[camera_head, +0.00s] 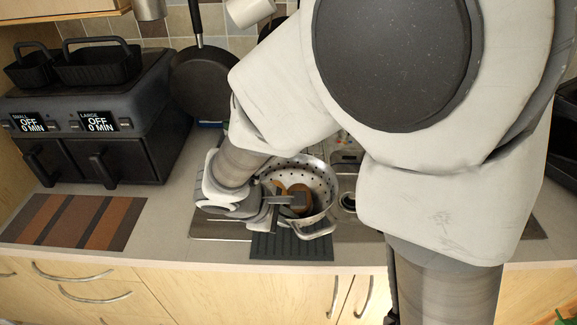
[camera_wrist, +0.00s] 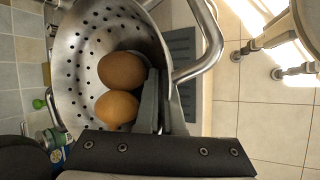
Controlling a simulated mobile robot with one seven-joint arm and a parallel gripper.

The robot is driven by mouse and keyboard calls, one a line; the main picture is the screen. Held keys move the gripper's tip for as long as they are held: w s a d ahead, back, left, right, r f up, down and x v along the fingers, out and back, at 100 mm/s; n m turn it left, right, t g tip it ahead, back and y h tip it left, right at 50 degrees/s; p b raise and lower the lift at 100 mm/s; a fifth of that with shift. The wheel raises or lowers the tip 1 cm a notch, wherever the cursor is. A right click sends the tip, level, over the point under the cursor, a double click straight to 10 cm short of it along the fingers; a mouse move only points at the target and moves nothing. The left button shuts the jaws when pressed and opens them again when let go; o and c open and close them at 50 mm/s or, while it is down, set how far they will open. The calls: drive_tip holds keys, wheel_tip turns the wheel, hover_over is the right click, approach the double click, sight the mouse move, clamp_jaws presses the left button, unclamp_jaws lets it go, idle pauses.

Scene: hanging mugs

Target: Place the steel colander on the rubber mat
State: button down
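The steel colander (camera_head: 322,178) is a perforated metal bowl with loop handles, near the counter's front by the sink. My gripper (camera_head: 288,199) is at the colander's near-left rim. In the wrist view its fingers (camera_wrist: 157,98) are close together on the colander wall (camera_wrist: 75,65), one inside the bowl. The dark grey ridged rubber mat (camera_head: 290,247) lies at the counter's front edge, partly under the colander's near handle in the picture. Whether the colander touches the mat cannot be told.
A striped brown mat (camera_head: 75,222) lies on the left counter below a black double air fryer (camera_head: 95,125). A black pan (camera_head: 203,85) and a mug (camera_head: 250,12) hang at the back wall. My arm hides much of the right side.

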drive_tip(key=shift+f+b, duration=3.55)
drive_tip(key=shift+f, duration=0.3)
drive_tip(key=shift+f+b, duration=0.3)
drive_tip(key=c, duration=1)
unclamp_jaws()
drive_tip(key=shift+o, duration=0.2)
drive_tip(key=p+v, duration=0.2)
drive_tip(key=v, duration=1.5)
drive_tip(key=shift+a+r+p, duration=0.15)
drive_tip(key=shift+a+p, duration=0.05)
drive_tip(key=shift+p, duration=0.15)
drive_tip(key=shift+s+d, duration=0.1)
drive_tip(key=s+d+r+m+y, duration=0.2)
drive_tip(key=d+m, duration=0.5)
drive_tip(key=d, duration=0.3)
drive_tip(key=s+d+r+m+t+y, duration=0.1)
drive_tip(key=s+d+r+m+y, duration=0.2)
drive_tip(key=d+m, duration=0.5)
drive_tip(key=shift+d+r+p, duration=0.3)
drive_tip(key=shift+d, duration=1.15)
